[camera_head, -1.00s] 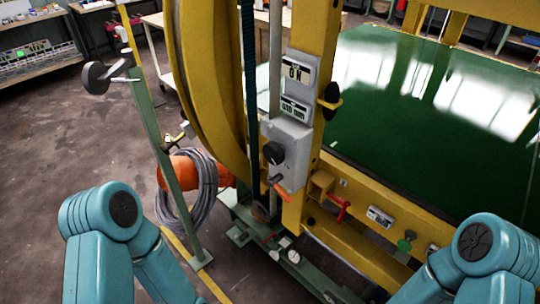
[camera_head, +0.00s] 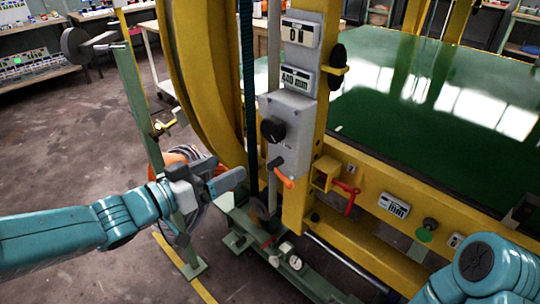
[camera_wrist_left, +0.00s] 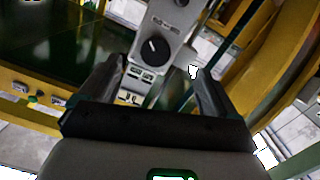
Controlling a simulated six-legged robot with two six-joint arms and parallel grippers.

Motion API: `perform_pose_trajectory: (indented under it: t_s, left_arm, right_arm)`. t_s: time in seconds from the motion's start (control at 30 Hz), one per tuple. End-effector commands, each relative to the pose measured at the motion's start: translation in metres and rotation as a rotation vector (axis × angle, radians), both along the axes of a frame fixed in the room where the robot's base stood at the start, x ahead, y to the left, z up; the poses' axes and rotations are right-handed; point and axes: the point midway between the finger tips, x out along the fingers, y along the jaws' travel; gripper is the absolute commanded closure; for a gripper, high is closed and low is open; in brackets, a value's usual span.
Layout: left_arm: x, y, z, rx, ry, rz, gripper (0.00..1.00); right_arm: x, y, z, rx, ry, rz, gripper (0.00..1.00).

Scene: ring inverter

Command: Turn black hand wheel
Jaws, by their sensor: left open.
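A black round knob (camera_head: 272,131) sits on a grey control box (camera_head: 291,112) on the yellow column. In the left wrist view the same knob (camera_wrist_left: 153,50) shows between my fingers, with a white mark on its face. A dark disc-shaped wheel (camera_head: 77,46) with a crank arm tops the green post at left. Another black round part (camera_head: 337,66) is on the column's right side. I cannot tell which is the named hand wheel. My left gripper (camera_head: 222,173) is open and empty, below and left of the box, apart from it. My right gripper is out of view.
An orange-tipped lever (camera_head: 284,178) hangs under the box. A red handle (camera_head: 347,196) and a green knob (camera_head: 427,229) are on the yellow lower frame. The green post (camera_head: 147,115) stands close behind my left wrist. A large green surface (camera_head: 420,100) lies behind.

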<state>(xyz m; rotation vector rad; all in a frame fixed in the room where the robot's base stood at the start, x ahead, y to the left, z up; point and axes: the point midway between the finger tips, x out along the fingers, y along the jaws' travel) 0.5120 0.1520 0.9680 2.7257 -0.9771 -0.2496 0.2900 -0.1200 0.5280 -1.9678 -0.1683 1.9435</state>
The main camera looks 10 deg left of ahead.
Motion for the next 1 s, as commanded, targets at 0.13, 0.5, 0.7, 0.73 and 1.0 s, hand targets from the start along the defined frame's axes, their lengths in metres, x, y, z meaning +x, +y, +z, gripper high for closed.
perform_pose_trajectory:
  t_s: [0.13, 0.5, 0.7, 0.73, 1.0]
  left_arm:
    - [-0.014, 0.012, 0.021, 0.016, -0.117, 0.032, 0.09]
    - [0.025, -0.02, 0.022, 0.015, -0.119, 0.028, 0.09]
    - [0.063, -0.05, 0.021, 0.016, -0.118, 0.03, 0.09]
    - [0.069, -0.054, 0.022, 0.015, -0.118, 0.031, 0.09]
    - [0.106, -0.082, 0.023, 0.016, -0.118, 0.034, 0.09]
  right_arm:
    - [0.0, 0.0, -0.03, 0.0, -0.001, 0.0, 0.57]
    - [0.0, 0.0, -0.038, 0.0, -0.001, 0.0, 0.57]
    - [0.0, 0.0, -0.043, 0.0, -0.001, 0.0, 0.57]
    - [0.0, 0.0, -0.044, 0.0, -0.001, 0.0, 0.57]
    - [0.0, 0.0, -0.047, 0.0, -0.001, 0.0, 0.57]
